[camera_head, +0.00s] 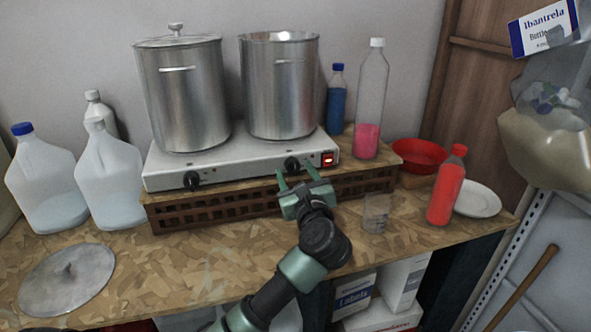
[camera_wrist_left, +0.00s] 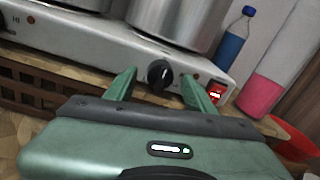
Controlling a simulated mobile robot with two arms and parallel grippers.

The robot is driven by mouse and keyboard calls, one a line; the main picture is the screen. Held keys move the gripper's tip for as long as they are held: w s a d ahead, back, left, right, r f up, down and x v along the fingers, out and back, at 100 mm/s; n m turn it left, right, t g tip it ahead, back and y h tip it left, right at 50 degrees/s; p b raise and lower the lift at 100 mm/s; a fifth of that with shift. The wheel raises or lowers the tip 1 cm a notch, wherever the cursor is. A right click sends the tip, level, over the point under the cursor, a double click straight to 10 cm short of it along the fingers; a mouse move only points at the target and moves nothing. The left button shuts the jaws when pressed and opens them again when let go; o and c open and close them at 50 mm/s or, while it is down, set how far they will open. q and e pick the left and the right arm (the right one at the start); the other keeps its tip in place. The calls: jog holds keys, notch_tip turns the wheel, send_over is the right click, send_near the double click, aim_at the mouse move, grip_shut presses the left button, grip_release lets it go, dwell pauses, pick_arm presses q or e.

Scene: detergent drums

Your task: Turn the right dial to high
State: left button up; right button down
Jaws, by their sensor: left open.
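The right dial (camera_head: 292,165) is a black knob on the front of the silver two-burner hot plate (camera_head: 235,172). In the left wrist view the right dial (camera_wrist_left: 160,74) shows between my open fingertips, a little beyond them. My left gripper (camera_head: 296,178) is open and empty, just in front of and below the right dial; it also shows in the left wrist view (camera_wrist_left: 162,88). The left dial (camera_head: 192,180) sits on the same front panel. A lit red switch (camera_head: 328,159) is right of the right dial. My right gripper is not in view.
Two metal pots (camera_head: 183,95) stand on the hot plate, which rests on a brown slatted crate (camera_head: 220,208). A clear glass (camera_head: 376,213), a red bottle (camera_head: 446,186) and a red bowl (camera_head: 419,154) stand to the right. A metal lid (camera_head: 67,278) lies at the front left.

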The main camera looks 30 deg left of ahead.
pick_arm(q)
jog(key=shift+w+a, duration=0.15)
jog(key=shift+c, duration=0.2)
jog(key=c, duration=1.1)
grip_shut()
jog(key=shift+r+m+p, duration=0.2)
jog(key=shift+m+p, duration=0.8)
jog(key=shift+p, duration=0.2)
jog(key=m+p, duration=0.9)
jog(key=p, duration=0.2)
jog(key=shift+g, duration=0.3)
jog(key=shift+f+m+p, duration=0.1)
jog(key=shift+m+p, duration=1.05)
jog(key=shift+m, duration=0.15)
